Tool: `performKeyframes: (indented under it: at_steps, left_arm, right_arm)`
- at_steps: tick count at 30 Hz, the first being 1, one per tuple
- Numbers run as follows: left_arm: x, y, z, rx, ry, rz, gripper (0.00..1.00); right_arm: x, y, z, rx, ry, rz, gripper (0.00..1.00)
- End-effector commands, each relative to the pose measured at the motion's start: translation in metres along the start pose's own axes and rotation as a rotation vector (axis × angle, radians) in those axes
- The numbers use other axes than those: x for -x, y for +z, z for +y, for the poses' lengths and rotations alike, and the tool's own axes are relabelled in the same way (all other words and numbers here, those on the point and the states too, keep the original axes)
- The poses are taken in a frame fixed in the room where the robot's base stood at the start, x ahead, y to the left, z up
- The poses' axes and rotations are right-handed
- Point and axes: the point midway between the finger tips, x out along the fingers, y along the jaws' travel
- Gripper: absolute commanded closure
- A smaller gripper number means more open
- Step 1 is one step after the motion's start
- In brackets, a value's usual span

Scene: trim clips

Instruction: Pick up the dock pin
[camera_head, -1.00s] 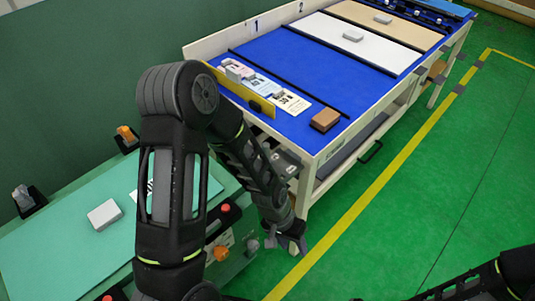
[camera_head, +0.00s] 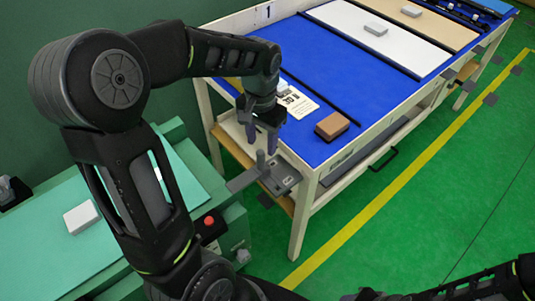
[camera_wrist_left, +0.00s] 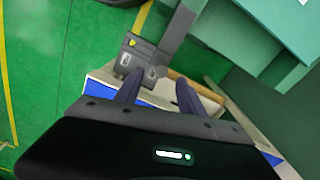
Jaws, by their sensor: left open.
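A small grey upright post, which looks like the dock pin (camera_head: 261,160), stands at a grey dock plate (camera_head: 282,178) at the near left corner of the blue-topped table. My left gripper (camera_head: 261,138) is open and points down just above the post, with nothing seen between its fingers. In the left wrist view the open fingers (camera_wrist_left: 158,92) reach toward the grey dock plate (camera_wrist_left: 142,62); I cannot pick out the pin there. My right arm comes in at the lower right, its gripper too cut off to read.
The blue table top (camera_head: 330,95) carries a brown block (camera_head: 332,126) and a printed card (camera_head: 298,102) close to my left gripper. A green bench (camera_head: 40,255) with a white block (camera_head: 81,218) and a red button (camera_head: 209,222) stands at left.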

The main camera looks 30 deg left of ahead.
Motion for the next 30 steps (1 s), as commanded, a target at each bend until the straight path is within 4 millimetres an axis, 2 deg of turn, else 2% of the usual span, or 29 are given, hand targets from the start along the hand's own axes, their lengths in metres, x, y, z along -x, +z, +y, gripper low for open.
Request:
performKeyframes:
  at_steps: [8, 15, 25, 30]
  left_arm:
    - [-0.003, 0.000, 0.000, 0.000, 0.001, 0.000, 0.53]
    - [-0.025, 0.001, 0.000, -0.001, 0.001, -0.002, 0.53]
    - [-0.028, 0.000, 0.000, 0.000, 0.001, 0.000, 0.53]
    - [-0.043, 0.001, 0.000, 0.000, 0.001, -0.003, 0.53]
  right_arm:
    - [0.000, 0.001, 0.000, 0.000, 0.000, -0.002, 0.64]
    - [-0.001, 0.001, 0.001, 0.000, 0.000, -0.001, 0.64]
    - [-0.001, 0.001, 0.000, 0.000, 0.000, -0.001, 0.64]
    - [0.000, 0.001, 0.000, 0.000, 0.000, -0.001, 0.64]
